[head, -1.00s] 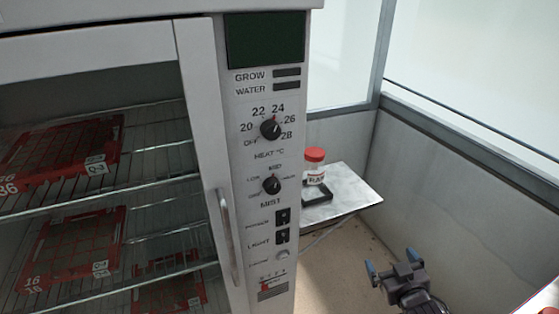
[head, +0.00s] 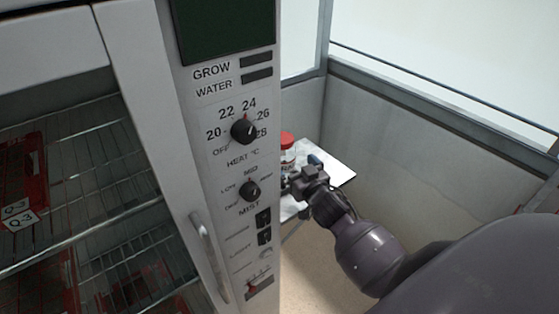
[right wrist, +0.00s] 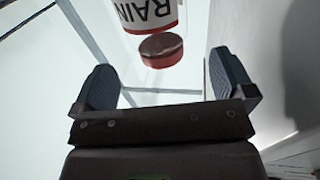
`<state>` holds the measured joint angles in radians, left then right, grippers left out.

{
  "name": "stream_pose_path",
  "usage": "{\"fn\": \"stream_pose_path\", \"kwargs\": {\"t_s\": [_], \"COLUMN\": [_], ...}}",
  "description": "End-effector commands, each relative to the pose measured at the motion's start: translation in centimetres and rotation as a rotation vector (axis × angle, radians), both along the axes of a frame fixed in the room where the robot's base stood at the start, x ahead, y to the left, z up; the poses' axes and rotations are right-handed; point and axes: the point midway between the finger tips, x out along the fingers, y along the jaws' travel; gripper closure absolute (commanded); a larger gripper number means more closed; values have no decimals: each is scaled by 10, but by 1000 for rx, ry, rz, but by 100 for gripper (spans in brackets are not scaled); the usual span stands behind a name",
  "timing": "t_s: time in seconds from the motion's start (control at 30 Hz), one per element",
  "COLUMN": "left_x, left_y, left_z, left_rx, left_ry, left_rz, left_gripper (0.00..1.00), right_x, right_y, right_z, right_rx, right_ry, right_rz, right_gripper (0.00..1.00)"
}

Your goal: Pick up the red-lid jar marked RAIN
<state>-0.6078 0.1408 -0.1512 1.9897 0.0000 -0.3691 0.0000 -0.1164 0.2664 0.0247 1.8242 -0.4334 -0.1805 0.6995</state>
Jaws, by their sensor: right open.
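The red-lid jar (head: 288,156) stands on a small pale shelf beyond the cabinet's right edge, partly hidden by the cabinet and my right gripper. In the right wrist view the jar's white label (right wrist: 148,14) reads RAIN, upside down in the picture, with the red lid (right wrist: 161,50) below it. My right gripper (head: 299,173) is at the shelf, close to the jar. Its two blue-grey fingers are spread and empty; in the wrist view the jar lies ahead, between the lines of the fingers. My left gripper is not in view.
A grey cabinet (head: 150,110) with knobs and a door handle (head: 209,255) stands close to the left of the jar. Red trays lie on its wire racks. The shelf (head: 338,172) has bare room to the right. A grey wall panel (head: 400,150) stands behind.

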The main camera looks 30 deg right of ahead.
Motion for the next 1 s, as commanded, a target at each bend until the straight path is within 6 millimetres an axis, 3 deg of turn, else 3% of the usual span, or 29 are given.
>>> {"fn": "stream_pose_path", "kwargs": {"t_s": [0.1, 0.37, 0.7, 1.0], "left_x": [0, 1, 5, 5], "left_y": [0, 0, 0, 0], "left_z": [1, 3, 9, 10], "left_rx": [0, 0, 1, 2], "left_ry": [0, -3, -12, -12], "left_rz": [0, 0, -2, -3], "left_gripper": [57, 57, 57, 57], "right_x": [17, 34, 74, 81], "right_y": [-2, -4, -12, -13], "right_z": [1, 1, 5, 4], "right_rx": [-3, -2, -3, -2], "right_ry": [-1, 0, 1, 2], "right_rz": [0, 0, 0, 0], "right_gripper": [0, 0, 0, 0]}}
